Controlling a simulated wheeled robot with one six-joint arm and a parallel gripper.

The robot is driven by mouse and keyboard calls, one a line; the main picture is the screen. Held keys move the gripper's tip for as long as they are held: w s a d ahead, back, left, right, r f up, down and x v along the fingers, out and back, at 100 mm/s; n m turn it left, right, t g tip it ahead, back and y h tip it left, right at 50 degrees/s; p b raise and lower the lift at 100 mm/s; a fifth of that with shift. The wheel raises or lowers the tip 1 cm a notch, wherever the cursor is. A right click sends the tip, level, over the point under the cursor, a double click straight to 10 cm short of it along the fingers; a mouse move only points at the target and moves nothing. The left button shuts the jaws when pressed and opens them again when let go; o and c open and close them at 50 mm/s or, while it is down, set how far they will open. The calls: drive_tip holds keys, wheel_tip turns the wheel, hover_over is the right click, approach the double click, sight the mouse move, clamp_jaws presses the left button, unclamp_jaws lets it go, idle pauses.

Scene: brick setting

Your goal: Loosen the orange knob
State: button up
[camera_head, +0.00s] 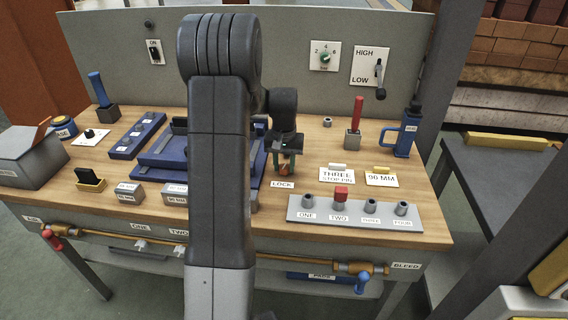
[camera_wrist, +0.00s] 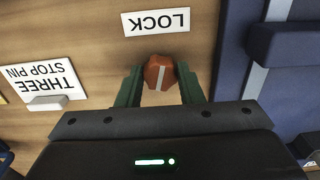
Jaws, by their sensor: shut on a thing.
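The orange knob (camera_wrist: 159,72) with a pale stripe on its top sits on the wooden bench beside the LOCK label (camera_wrist: 156,22). In the wrist view my gripper (camera_wrist: 159,82) has its two green fingers on either side of the knob, shut on it. In the head view the knob (camera_head: 284,167) shows as a small orange patch between the fingers, partly hidden by my gripper (camera_head: 284,160). The LOCK label (camera_head: 283,184) lies just in front of it. The knob's underside is hidden.
A blue fixture (camera_head: 160,160) stands left of the knob, partly behind my arm. The THREE STOP PIN label (camera_head: 337,175) is on the right. A grey strip (camera_head: 355,213) with several sockets and a red cap (camera_head: 341,193) lies at the front right. A red-handled tool (camera_head: 356,115) stands behind.

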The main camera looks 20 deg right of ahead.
drive_tip(key=n, duration=0.4)
drive_tip(key=shift+n, duration=0.3)
drive_tip(key=n, duration=0.5)
drive_tip(key=shift+d, duration=0.1)
drive_tip(key=n, duration=0.5)
drive_tip(key=shift+d+n+p, duration=0.1)
drive_tip(key=shift+n+p, duration=0.25)
drive_tip(key=shift+n, duration=0.05)
drive_tip(key=shift+w+n, duration=0.1)
drive_tip(key=shift+n, duration=2.2)
drive_tip(key=o, duration=1)
drive_tip(key=shift+c, duration=0.2)
drive_tip(key=shift+r, duration=0.1)
